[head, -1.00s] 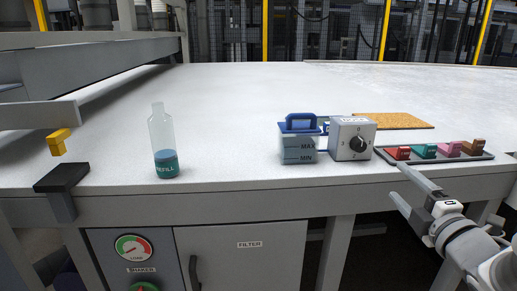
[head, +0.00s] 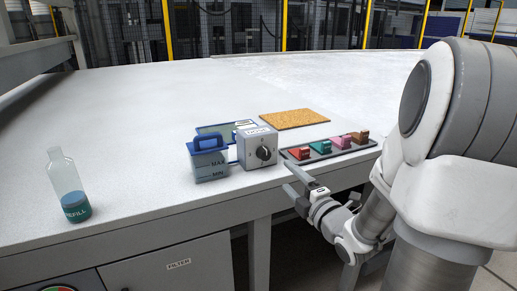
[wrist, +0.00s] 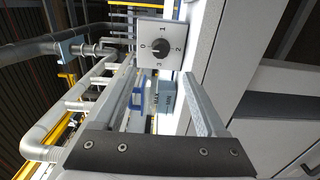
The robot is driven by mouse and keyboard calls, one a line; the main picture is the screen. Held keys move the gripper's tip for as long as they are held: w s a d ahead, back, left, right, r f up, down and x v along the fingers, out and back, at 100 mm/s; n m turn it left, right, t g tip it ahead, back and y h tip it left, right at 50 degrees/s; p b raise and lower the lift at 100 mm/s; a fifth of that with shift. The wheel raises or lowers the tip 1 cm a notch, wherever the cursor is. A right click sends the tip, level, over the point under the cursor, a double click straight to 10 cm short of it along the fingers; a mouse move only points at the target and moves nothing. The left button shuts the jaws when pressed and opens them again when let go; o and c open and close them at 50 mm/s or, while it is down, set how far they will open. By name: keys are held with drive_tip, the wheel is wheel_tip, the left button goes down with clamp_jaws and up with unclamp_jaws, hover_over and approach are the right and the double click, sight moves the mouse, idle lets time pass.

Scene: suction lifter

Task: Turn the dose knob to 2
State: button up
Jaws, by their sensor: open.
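The dose box (head: 257,150) is a pale grey block on the table with a dark round dose knob (head: 263,154) on its front face. In the wrist view the knob (wrist: 160,47) is near the top, ringed by the numbers 0, 1, 2 and 3. I cannot tell clearly which number its pointer faces. My gripper (head: 285,176) is open and empty, in front of the table edge, to the lower right of the box and apart from it. In the wrist view my fingers (wrist: 158,76) point toward the box, with the knob beyond the tips.
A blue-lidded tank (head: 210,163) marked MAX and MIN stands left of the box. A tray (head: 357,149) with several coloured pieces lies to its right. A cork mat (head: 293,119) lies behind. A refill bottle (head: 68,190) stands far left. The table's far middle is clear.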

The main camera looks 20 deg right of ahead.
sight(267, 156)
drive_tip(key=w, duration=1.2)
drive_tip(key=shift+a+p, duration=0.25)
drive_tip(key=shift+p, duration=0.05)
clamp_jaws()
